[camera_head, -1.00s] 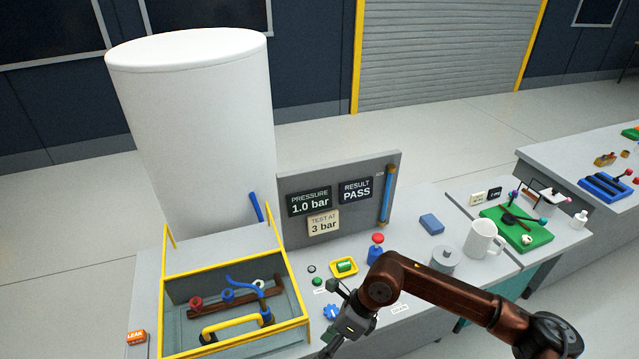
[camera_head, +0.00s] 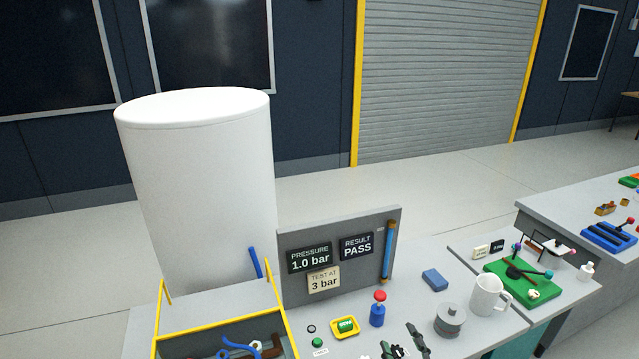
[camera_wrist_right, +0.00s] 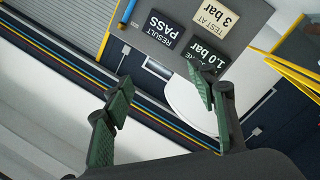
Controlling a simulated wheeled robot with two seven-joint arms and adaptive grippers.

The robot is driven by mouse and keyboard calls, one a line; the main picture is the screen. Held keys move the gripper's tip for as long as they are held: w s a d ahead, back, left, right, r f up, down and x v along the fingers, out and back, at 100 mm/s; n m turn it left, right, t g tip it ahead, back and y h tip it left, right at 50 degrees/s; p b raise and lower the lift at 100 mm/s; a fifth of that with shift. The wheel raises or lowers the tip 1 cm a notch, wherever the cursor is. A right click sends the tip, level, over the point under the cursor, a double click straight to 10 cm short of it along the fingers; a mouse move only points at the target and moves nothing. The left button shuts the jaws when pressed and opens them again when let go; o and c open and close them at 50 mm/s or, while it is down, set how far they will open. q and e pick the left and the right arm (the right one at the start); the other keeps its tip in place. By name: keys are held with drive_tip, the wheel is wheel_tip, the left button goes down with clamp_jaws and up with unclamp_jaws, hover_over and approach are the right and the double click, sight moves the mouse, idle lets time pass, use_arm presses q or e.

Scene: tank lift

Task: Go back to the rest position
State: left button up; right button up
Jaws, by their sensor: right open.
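My right gripper (camera_head: 403,346) shows only in part at the bottom edge of the head view. In the right wrist view the right gripper (camera_wrist_right: 165,108) has its two green-padded fingers spread wide with nothing between them. Beyond them, that view shows the grey panel (camera_wrist_right: 185,42) and part of the white tank. My left gripper is not in view. In the head view the panel (camera_head: 340,235) stands upright on the bench and reads PRESSURE 1.0 bar, RESULT PASS and TEST AT 3 bar.
A large white tank (camera_head: 195,190) stands behind a yellow-edged box (camera_head: 220,318), cut off below. A blue bottle with a red top (camera_head: 378,310), a grey lidded pot (camera_head: 450,320), a white mug (camera_head: 487,296) and a blue block (camera_head: 434,279) stand on the bench.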

drive_tip(key=s+d+f+m+g+h, duration=0.2)
drive_tip(key=s+d+f+m+g, duration=0.3)
drive_tip(key=f, duration=0.5)
drive_tip(key=s+d+f+m+g+h, duration=0.2)
drive_tip(key=s+d+f+h, duration=0.1)
drive_tip(key=s+d+f, duration=0.5)
drive_tip(key=s+d+f+m+g, duration=0.15)
drive_tip(key=s+f+g, duration=0.35)
drive_tip(key=s, duration=0.5)
drive_tip(key=s+d+f+m+g, duration=0.1)
drive_tip(key=s+f+m+g, duration=0.15)
drive_tip(key=s+f, duration=0.6)
drive_tip(key=s+a+f+g+y, duration=0.1)
drive_tip(key=s+f, duration=0.2)
drive_tip(key=f, duration=1.2)
drive_tip(key=s+a+f+g, duration=0.1)
drive_tip(key=s+f, duration=0.1)
drive_tip(key=f, duration=1.4)
drive_tip(key=s+f+n+g, duration=0.1)
drive_tip(key=s+f, duration=1.4)
drive_tip(key=s, duration=0.4)
drive_tip(key=shift+s+d+y, duration=0.2)
drive_tip(key=shift+y, duration=0.1)
drive_tip(key=shift+f, duration=0.1)
